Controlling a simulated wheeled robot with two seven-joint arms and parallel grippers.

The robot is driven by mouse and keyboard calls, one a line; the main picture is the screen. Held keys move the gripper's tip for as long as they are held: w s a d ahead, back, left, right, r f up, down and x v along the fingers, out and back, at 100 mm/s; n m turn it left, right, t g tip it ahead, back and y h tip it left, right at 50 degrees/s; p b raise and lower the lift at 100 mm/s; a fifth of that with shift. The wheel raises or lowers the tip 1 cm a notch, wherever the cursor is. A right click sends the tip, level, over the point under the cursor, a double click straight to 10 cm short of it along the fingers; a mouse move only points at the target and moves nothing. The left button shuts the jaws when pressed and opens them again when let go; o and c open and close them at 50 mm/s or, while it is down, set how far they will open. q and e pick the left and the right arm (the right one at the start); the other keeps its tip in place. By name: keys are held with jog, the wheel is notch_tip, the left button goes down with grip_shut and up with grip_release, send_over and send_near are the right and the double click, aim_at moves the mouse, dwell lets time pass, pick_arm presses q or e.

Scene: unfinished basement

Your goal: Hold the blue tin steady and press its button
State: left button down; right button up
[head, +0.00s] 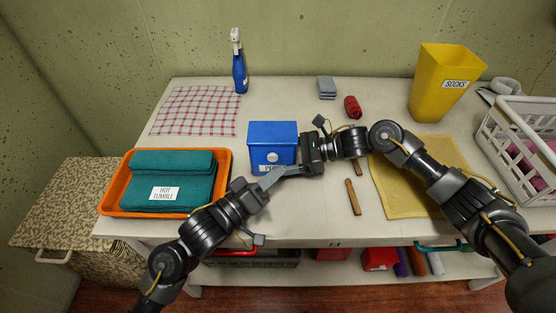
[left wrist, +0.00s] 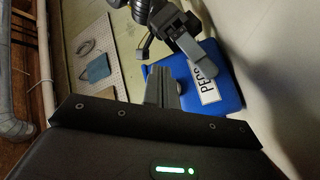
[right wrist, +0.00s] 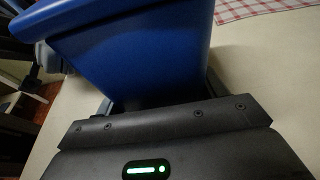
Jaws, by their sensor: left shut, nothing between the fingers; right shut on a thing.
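The blue tin (head: 286,132) stands upright on the table, near the middle. A pale round spot that looks like its button (head: 272,157) shows on its front, above a white label (head: 266,168) that is partly covered. My right gripper (head: 292,168) is shut on the tin from the right; the tin fills much of the right wrist view (right wrist: 130,45). My left gripper (head: 271,179) is shut and empty, its tips just in front of the tin's lower front. In the left wrist view its closed fingers (left wrist: 161,85) point at the tin (left wrist: 228,88); whether they touch is unclear.
An orange tray (head: 225,178) with folded teal cloth stands at left, a checked cloth (head: 195,110) behind it. A yellow bin (head: 440,85), white basket (head: 515,135) and yellow cloth (head: 405,195) are at right. Spray bottle (head: 240,75), grey stack (head: 326,88) and red roll (head: 352,107) stand behind.

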pick_arm(q)
jog(key=shift+w, duration=0.1)
dwell(0.6)
jog(key=shift+w, duration=0.35)
jog(key=shift+w, duration=0.65)
dwell(1.2)
jog(key=shift+s, duration=0.1)
jog(key=shift+s, duration=1)
jog(key=shift+s, duration=2.5)
